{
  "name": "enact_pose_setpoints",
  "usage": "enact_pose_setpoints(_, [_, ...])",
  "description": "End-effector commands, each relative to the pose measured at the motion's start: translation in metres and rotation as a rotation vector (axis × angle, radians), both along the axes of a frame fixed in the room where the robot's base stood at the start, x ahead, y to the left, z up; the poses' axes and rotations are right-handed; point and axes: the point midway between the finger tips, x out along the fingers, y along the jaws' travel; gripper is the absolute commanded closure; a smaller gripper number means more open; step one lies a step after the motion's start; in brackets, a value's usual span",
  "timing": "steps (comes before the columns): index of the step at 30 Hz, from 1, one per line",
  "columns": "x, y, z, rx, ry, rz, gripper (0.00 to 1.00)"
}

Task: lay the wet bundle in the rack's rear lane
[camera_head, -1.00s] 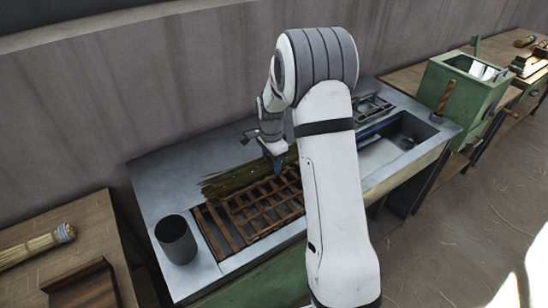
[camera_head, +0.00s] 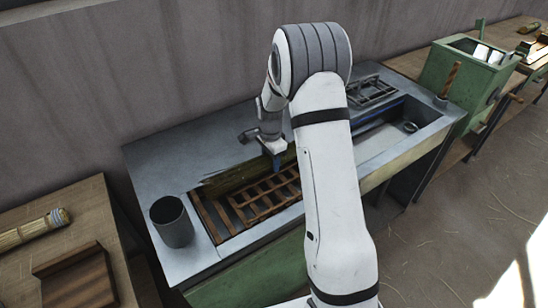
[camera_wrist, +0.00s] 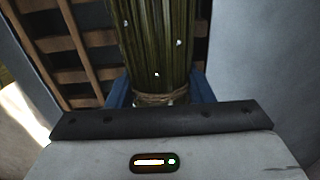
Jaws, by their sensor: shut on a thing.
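The wet bundle (camera_head: 232,180) is a long dark green sheaf with water drops on it. In the wrist view the bundle (camera_wrist: 158,45) has a cord tie at its near end, between the blue fingers of my gripper (camera_wrist: 160,92). My gripper (camera_head: 277,172) is shut on it near that end. The brown slatted rack (camera_head: 232,218) is set in the metal counter. The bundle lies along the rack's rear side, low in or just over the rear lane. I cannot tell whether it rests on the slats. My arm hides the rack's right end.
A grey metal cup (camera_head: 172,222) stands left of the rack. A sink (camera_head: 400,133) and a wire rack (camera_head: 371,91) are to the right. A dry straw bundle (camera_head: 32,230) and a wooden holder (camera_head: 78,278) are on the left table. A green machine (camera_head: 465,72) stands far right.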

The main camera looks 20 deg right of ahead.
Motion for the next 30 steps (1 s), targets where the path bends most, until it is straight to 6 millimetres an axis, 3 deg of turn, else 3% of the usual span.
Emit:
enact_pose_setpoints(5, [0.000, 0.000, 0.000, 0.000, 0.000, 0.000, 0.77])
enact_pose_setpoints(6, [0.000, 0.000, 0.000, 0.000, 0.000, 0.001, 0.50])
enact_pose_setpoints(14, [0.000, 0.001, 0.000, 0.000, 0.000, 0.001, 0.29])
enact_pose_setpoints(23, [0.001, 0.001, 0.003, 0.000, -0.001, 0.001, 0.28])
enact_pose_setpoints(30, [0.003, 0.001, 0.040, 0.000, -0.005, 0.001, 0.28])
